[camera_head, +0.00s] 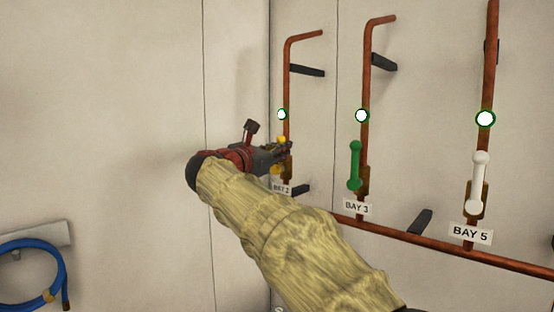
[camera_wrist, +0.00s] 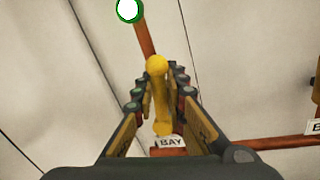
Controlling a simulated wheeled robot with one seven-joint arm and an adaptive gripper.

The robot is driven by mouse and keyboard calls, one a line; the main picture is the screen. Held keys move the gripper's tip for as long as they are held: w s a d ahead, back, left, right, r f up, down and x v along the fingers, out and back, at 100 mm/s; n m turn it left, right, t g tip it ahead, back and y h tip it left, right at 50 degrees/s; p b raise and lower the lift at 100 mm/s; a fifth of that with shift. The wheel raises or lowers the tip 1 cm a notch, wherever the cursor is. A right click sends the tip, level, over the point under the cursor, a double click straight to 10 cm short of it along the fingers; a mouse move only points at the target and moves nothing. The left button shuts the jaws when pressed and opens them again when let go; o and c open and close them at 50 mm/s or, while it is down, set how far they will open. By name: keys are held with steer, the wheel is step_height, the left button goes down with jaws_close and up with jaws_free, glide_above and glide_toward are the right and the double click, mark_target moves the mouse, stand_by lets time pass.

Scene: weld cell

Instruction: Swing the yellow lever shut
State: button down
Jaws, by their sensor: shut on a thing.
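The yellow lever (camera_wrist: 157,85) stands between the two fingers of my gripper (camera_wrist: 160,95) in the wrist view, its round knob near the fingertips. In the head view only a bit of the yellow lever (camera_head: 281,140) shows, at the BAY 2 pipe (camera_head: 288,90). My gripper (camera_head: 284,150) reaches it from the left and is shut on it. The lever looks roughly in line with its pipe. The gripper and wrist hide much of the lever and its valve in the head view.
To the right, a green lever (camera_head: 355,166) is on the BAY 3 pipe and a white lever (camera_head: 479,181) on the BAY 5 pipe. A copper pipe (camera_head: 430,241) runs along below. A blue hose (camera_head: 28,243) hangs at lower left. The wall left of my gripper is bare.

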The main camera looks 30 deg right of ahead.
steer(key=s+f+m+b, duration=0.1)
steer(key=m+b, duration=0.1)
steer(key=b, duration=0.1)
steer(key=s+f+m+h+b, duration=0.1)
steer(key=m+b, duration=0.2)
steer(key=b, duration=0.1)
steer(key=s+d+f+m+b, duration=0.1)
steer(key=m+b, duration=0.2)
steer(key=b, duration=0.1)
steer(key=shift+d+f+g+h, duration=0.1)
steer(key=shift+g+h, duration=0.2)
steer(key=shift+s+d+f+m+g+h+b, duration=0.1)
steer(key=shift+s+f+m+g+h+b, duration=0.3)
steer(key=shift+m+b, duration=1.05)
steer(key=shift+d+f+m+g+h+b, duration=0.1)
steer(key=shift+f+m+g+b, duration=0.15)
steer(key=shift+f+m+b, duration=0.8)
steer(key=shift+s+f+m+g+h+b, duration=0.1)
steer(key=shift+s+m+g+h+b, duration=0.2)
steer(key=shift+m+b, duration=1.45)
steer(key=shift+w+m+p, duration=0.1)
steer(key=shift+m+p, duration=0.2)
steer(key=shift+m, duration=0.15)
steer(key=c, duration=1.9)
jaws_free()
steer(key=shift+r, duration=0.1)
steer(key=shift+a, duration=0.1)
